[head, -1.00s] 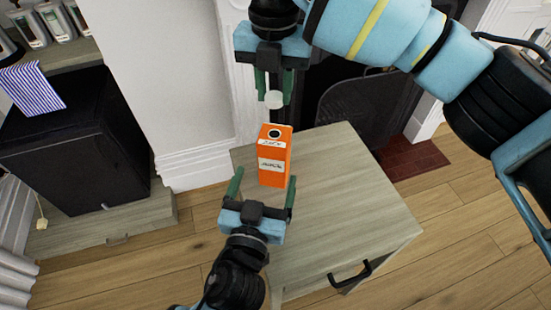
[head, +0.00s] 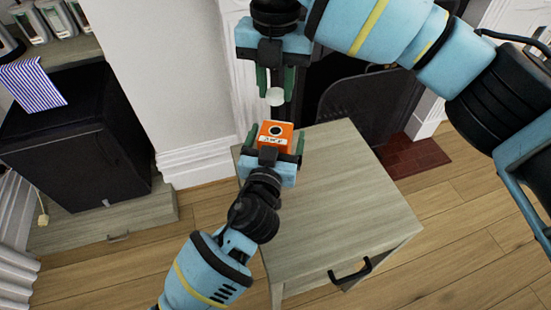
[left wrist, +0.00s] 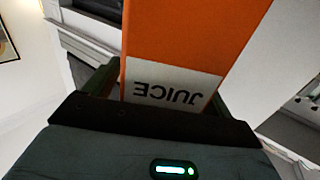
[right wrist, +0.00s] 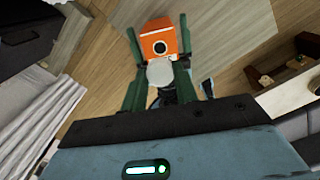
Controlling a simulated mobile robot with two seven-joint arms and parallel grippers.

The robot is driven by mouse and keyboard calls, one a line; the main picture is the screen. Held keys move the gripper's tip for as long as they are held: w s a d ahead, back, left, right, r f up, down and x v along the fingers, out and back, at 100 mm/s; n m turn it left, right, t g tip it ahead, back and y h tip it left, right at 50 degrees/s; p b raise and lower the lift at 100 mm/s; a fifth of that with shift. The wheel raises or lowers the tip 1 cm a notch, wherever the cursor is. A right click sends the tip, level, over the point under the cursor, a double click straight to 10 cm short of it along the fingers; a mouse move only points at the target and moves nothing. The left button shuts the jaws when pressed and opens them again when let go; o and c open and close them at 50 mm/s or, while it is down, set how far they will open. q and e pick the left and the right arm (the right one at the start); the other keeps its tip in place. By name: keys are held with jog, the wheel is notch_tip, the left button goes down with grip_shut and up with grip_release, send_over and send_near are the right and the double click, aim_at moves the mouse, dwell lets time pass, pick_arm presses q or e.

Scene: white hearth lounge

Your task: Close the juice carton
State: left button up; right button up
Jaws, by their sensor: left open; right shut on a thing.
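The orange juice carton (head: 277,131) stands upright on the wooden cabinet, its round dark opening uncovered on top. In the left wrist view the carton (left wrist: 190,45) fills the space between the fingers, with its white JUICE label showing. My left gripper (head: 276,141) is open, its fingers on either side of the carton. My right gripper (head: 275,92) is shut on a white round cap (head: 275,97), held above and slightly behind the carton. The cap (right wrist: 160,73) also shows in the right wrist view, between the fingers and apart from the carton (right wrist: 158,45).
The wooden cabinet (head: 335,200) has clear top space right of the carton and a black handle (head: 349,272) in front. A dark fireplace screen (head: 360,108) is behind.

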pick_arm(q)
jog(key=shift+w+d, duration=0.1)
jog(key=shift+w, duration=0.3)
jog(key=c, duration=1.5)
pick_arm(e)
send_over(275, 131)
jog(key=shift+f, duration=2.5)
jog(key=shift+f, duration=0.1)
jog(key=shift+f, duration=0.8)
jog(key=shift+f, duration=0.55)
